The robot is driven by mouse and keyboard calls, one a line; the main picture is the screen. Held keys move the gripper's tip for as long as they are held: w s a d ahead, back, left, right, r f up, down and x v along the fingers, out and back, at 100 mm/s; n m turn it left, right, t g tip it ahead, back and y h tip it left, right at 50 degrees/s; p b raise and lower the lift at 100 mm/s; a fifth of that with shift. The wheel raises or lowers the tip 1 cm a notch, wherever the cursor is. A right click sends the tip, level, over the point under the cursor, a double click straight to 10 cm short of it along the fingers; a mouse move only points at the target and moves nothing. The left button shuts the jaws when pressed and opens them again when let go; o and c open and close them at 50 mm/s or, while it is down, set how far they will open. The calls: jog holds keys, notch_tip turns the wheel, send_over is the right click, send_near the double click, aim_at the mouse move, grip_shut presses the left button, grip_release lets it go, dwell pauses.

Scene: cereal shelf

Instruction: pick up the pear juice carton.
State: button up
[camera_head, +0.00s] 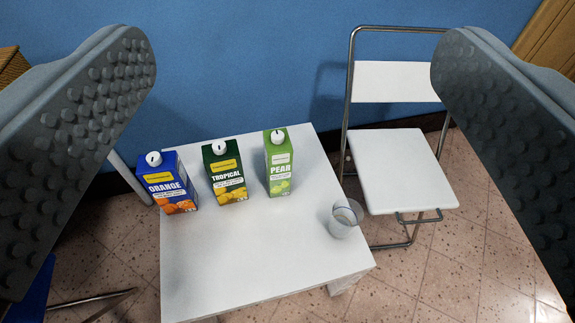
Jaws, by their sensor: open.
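The pear juice carton (280,164) is light green with a white cap and a "PEAR" label. It stands upright on a white table (250,255), rightmost of three cartons. My gripper (295,90) is open, with one dark studded finger at the left edge of the picture and one at the right. The carton lies well ahead of the fingers, between them in the picture, and nothing is held. The whole front of the carton shows.
The dark green tropical carton (225,175) and the blue orange carton (167,184) stand to its left. A clear glass (345,217) stands near the table's right edge. A white folding chair (403,170) is at the right, and a blue wall (240,60) is behind.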

jog(key=w+d+f+g, duration=0.1)
jog(key=w+d+f, duration=0.1)
jog(key=w+f, duration=0.85)
jog(key=n+g+y, duration=0.2)
jog(key=g+y, duration=0.1)
send_near(283, 160)
jog(key=x, duration=0.9)
jog(key=shift+w+a, duration=0.1)
jog(key=shift+a+r+x, duration=0.1)
jog(key=shift+r+x, duration=0.05)
jog(key=shift+x, duration=1.1)
jog(key=shift+a+r+x, duration=0.1)
jog(key=shift+x, duration=1.2)
jog(key=shift+c, duration=0.4)
grip_shut()
